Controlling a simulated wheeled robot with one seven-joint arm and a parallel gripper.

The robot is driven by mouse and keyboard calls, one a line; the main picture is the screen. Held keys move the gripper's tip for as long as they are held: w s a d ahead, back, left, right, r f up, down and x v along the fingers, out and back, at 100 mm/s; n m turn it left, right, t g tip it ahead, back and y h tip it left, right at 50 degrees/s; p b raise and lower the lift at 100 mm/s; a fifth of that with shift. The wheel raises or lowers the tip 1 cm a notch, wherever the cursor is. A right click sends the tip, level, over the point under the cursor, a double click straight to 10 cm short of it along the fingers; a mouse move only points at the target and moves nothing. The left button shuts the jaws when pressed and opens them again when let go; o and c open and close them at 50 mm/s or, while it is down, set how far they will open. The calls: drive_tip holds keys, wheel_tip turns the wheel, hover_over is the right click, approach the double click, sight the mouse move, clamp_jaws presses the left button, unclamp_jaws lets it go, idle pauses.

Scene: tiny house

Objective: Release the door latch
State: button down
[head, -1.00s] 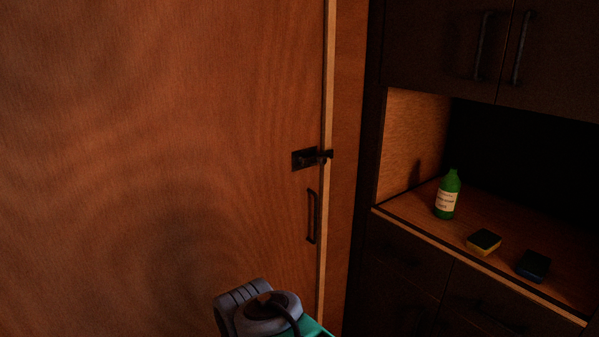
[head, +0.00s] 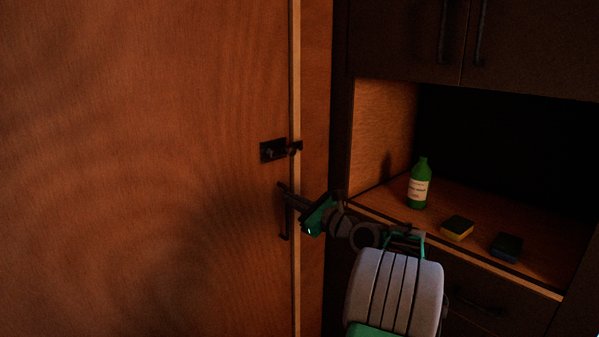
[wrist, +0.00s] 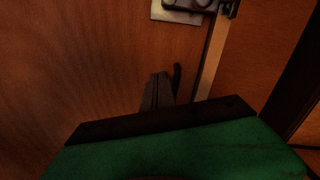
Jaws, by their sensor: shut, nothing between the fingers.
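The dark door latch (head: 273,150) is a small plate with a bolt that reaches across the door's right edge. In the wrist view the latch (wrist: 178,12) shows at the top, partly cut off by the frame. The wooden door (head: 150,170) fills the left of the head view. A dark vertical door handle (head: 285,225) sits below the latch, partly hidden by my gripper. My gripper (head: 284,190) is shut and empty, below the latch and in front of the handle's upper part. In the wrist view my gripper's fingers (wrist: 157,92) are together below the latch; I cannot tell whether they touch the door.
To the right, a cabinet counter (head: 385,200) holds a green bottle (head: 419,185), a yellow-and-black sponge (head: 457,228) and a dark blue sponge (head: 507,246). A pale strip (head: 295,80) runs along the door's edge. Dark upper cabinets (head: 400,40) hang above the counter.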

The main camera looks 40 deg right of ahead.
sight(290, 150)
drive_tip(key=s+d+r+m+t+h, duration=0.1)
drive_tip(key=s+d+r+m+t, duration=0.1)
drive_tip(key=s+d+m, duration=0.3)
drive_tip(key=shift+s+d, duration=0.25)
drive_tip(key=shift+d, duration=0.55)
drive_tip(key=p+x, duration=0.7)
drive_tip(key=x, duration=0.2)
drive_tip(key=shift+w+r+p, duration=0.25)
drive_tip(key=shift+w+p, duration=0.05)
drive_tip(key=shift+p, duration=0.05)
wheel_tip(290, 150, up, 4)
drive_tip(key=shift+w+f+p, duration=0.15)
drive_tip(key=shift+f+p, duration=0.1)
drive_tip(key=shift+p, duration=0.3)
drive_tip(key=shift+w+r, duration=0.1)
drive_tip(key=shift+r, duration=0.1)
